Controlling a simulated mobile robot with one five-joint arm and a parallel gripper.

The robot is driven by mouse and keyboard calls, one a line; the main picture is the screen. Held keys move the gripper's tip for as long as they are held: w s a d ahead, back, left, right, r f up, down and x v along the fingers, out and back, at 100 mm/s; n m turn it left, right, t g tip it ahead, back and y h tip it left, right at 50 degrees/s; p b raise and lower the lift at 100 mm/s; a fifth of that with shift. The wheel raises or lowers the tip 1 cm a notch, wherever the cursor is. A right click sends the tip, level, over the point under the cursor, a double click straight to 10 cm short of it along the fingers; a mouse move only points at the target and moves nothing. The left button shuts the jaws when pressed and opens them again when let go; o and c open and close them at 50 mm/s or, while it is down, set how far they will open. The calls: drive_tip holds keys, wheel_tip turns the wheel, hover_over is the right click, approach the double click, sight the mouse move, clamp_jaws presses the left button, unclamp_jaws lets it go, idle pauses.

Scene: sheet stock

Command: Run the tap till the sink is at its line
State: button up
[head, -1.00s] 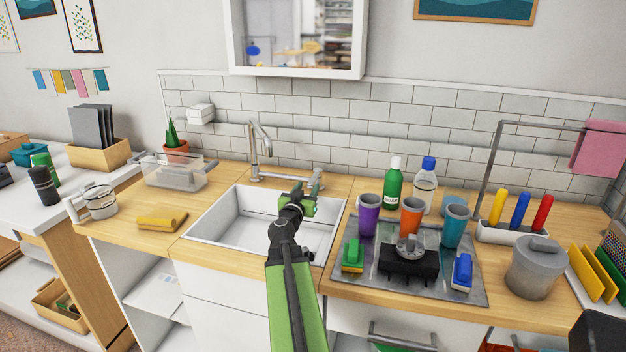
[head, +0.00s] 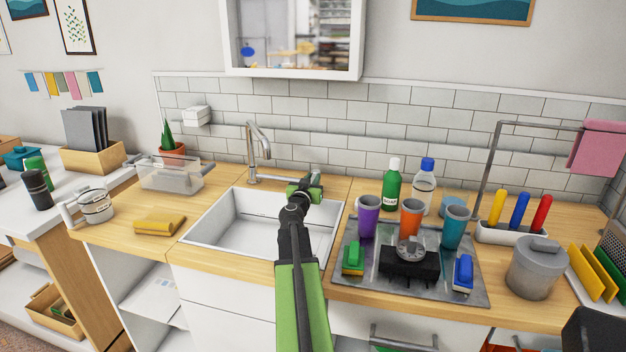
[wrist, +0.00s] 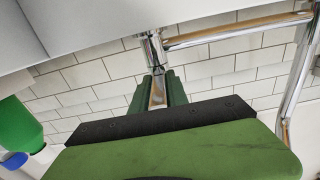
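The chrome tap (head: 252,150) stands behind the white sink (head: 200,232), its spout arching over the basin. I see no stream under the spout, no water in the basin and no fill line; my arm hides part of the basin. My gripper (head: 312,184) is at the right end of the tap's base, by its lever. In the wrist view the tap lever (wrist: 158,92) lies between the two dark green fingers of my gripper (wrist: 158,98), which appear closed against its sides. The tap's horizontal bar (wrist: 235,31) and spout pipe (wrist: 298,85) show at right.
A green bottle (head: 392,185) and a clear bottle (head: 424,188) stand right of the tap. Cups, including a purple one (head: 368,216), stand on the metal hob (head: 345,285). A clear bin (head: 170,178) and yellow cloth (head: 160,224) lie left of the sink.

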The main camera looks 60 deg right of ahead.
drive_tip(key=shift+w, duration=0.1)
clamp_jaws()
idle(0.8)
drive_tip(key=shift+w+a, duration=0.1)
